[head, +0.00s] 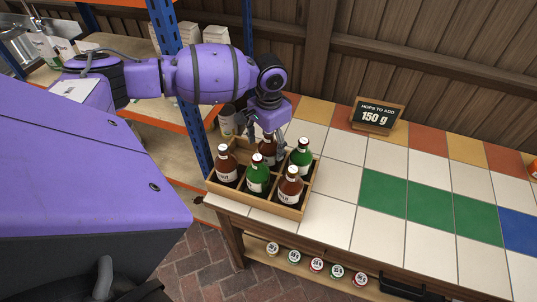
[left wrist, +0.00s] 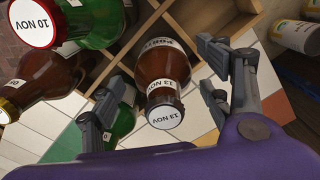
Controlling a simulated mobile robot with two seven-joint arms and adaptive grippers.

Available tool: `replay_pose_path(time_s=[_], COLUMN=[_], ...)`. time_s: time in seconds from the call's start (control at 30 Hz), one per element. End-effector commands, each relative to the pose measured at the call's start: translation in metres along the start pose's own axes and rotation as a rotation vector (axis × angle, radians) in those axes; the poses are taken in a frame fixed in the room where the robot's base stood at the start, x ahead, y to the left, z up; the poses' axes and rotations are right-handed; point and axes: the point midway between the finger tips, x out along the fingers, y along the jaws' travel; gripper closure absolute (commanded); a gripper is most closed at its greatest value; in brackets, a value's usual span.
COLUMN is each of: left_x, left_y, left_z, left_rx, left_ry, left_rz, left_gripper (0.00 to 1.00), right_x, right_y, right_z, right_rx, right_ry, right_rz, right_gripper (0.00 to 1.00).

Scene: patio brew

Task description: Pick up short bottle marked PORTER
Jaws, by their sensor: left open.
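A wooden crate (head: 291,211) at the near left end of the tiled counter holds several short brown and green bottles. My left gripper (head: 268,132) is open over its back row, above a brown bottle (head: 267,151). In the left wrist view a brown bottle (left wrist: 166,65) with a white cap reading 13 NOV stands between the open fingers of my left gripper (left wrist: 158,78). Its neck label is upside down and I cannot read it surely as PORTER. The fingers do not visibly grip it. My right gripper is not in view.
Green bottles (head: 257,174) (head: 301,157) and brown bottles (head: 227,165) (head: 290,187) stand close around in the crate. A sign reading 150 g (head: 376,115) stands at the counter's back. Blue shelf posts (head: 197,150) rise at left.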

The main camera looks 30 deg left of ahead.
Motion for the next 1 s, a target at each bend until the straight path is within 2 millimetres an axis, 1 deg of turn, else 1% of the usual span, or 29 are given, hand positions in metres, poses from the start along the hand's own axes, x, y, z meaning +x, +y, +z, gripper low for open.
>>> replay_pose_path(time_s=[0.03, 0.1, 0.2, 0.3, 0.47, 0.5, 1.0], left_x=[0.009, 0.019, 0.030, 0.033, 0.033, 0.033, 0.033], left_y=[0.001, 0.001, 0.000, 0.000, 0.000, 0.000, 0.001], left_z=[-0.003, -0.003, -0.003, -0.003, -0.003, -0.003, -0.003], left_rx=[-0.001, -0.002, -0.002, -0.001, -0.001, -0.002, -0.002], left_ry=[-0.002, -0.003, -0.001, 0.000, 0.001, 0.001, 0.000], left_rz=[0.001, 0.002, 0.001, 0.000, 0.000, 0.000, 0.001], left_gripper=[0.30, 0.30, 0.30, 0.30, 0.30, 0.31, 0.96], right_x=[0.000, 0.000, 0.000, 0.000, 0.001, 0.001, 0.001], right_y=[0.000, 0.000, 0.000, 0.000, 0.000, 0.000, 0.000], right_z=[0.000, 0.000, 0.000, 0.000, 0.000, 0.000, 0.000], right_rx=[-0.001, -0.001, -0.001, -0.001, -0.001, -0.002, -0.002], right_ry=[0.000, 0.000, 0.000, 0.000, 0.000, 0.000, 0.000], right_rz=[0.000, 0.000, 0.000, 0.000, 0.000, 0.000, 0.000], right_gripper=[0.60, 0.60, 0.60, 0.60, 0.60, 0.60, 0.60])
